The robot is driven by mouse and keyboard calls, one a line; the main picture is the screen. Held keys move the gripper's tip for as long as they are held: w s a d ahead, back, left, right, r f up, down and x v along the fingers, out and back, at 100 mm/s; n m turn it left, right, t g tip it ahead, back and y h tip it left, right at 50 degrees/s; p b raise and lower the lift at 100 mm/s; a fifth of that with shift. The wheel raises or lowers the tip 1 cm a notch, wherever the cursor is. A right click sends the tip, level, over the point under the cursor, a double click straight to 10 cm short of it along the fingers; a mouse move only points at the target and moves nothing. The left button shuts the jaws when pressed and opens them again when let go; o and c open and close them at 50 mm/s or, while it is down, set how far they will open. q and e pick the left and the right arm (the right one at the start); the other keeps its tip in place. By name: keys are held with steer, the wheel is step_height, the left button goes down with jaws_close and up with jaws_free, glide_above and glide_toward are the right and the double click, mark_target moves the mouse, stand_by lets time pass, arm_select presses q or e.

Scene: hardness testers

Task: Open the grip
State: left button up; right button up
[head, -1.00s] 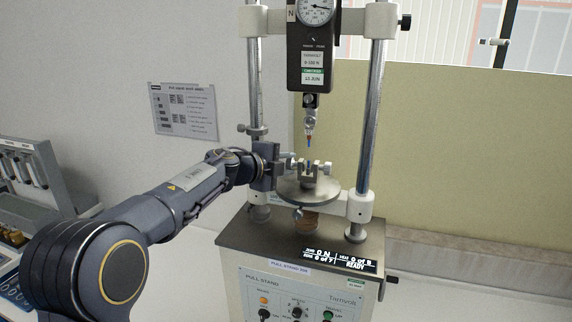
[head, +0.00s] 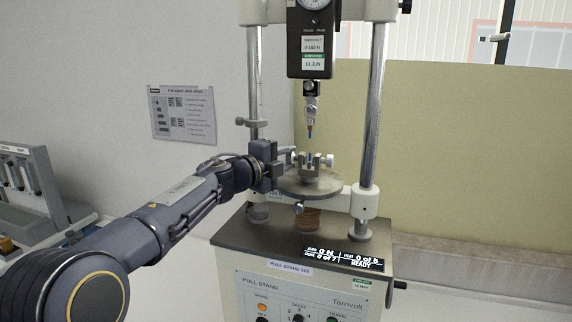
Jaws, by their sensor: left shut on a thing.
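The grip (head: 311,166) is a small metal clamp with side screws on the round steel plate (head: 325,187) of the pull stand. My left gripper (head: 287,160) is at the left side of the grip, shut on its left-hand screw knob; the fingertips are small and partly hidden by the gripper body. A small blue piece shows between the grip's jaws. Above it a hook with a red and blue tip (head: 310,125) hangs from the black force gauge (head: 311,45), apart from the grip. My right gripper is not in view.
The stand's two steel columns (head: 373,110) rise on both sides of the plate. A small display (head: 343,258) on the base reads 0 N and READY. Other equipment (head: 35,190) stands at the left, and a notice (head: 183,113) hangs on the wall.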

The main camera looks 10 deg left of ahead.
arm_select(q)
steer(key=o, duration=1)
steer(key=b+v, duration=0.1)
steer(key=v, duration=0.7)
steer(key=shift+w, duration=0.1)
